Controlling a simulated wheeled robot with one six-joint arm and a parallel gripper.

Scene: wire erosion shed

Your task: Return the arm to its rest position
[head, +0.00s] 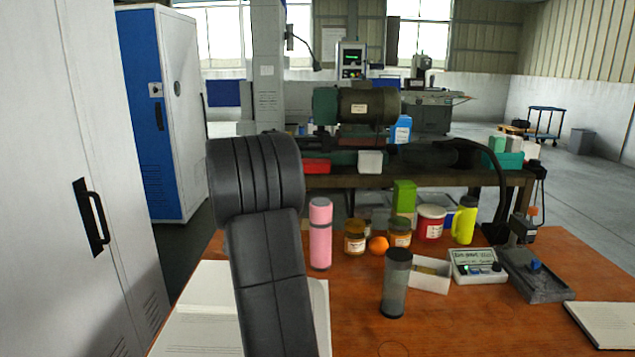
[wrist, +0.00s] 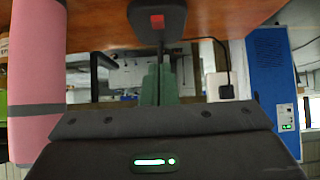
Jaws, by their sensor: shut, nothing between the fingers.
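My arm (head: 268,250) rises folded at the left of the wooden table in the head view, bent at a thick dark joint. It hides part of the table behind it, and the gripper itself is not visible there. The wrist view looks inverted, with the tabletop along its top edge. My gripper (wrist: 159,88) shows there, its dark body with a green light at the bottom. It is shut and holds nothing. A pink bottle (head: 320,234) stands right of my arm; it also fills the left side of the wrist view (wrist: 36,80).
On the table (head: 350,325) stand a dark-lidded cylinder (head: 396,284), jars, an orange (head: 378,245), a yellow bottle (head: 465,220), a white instrument box (head: 477,267) and a grey tray (head: 537,275). A pale cabinet (head: 85,190) is close at left. The front middle of the table is clear.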

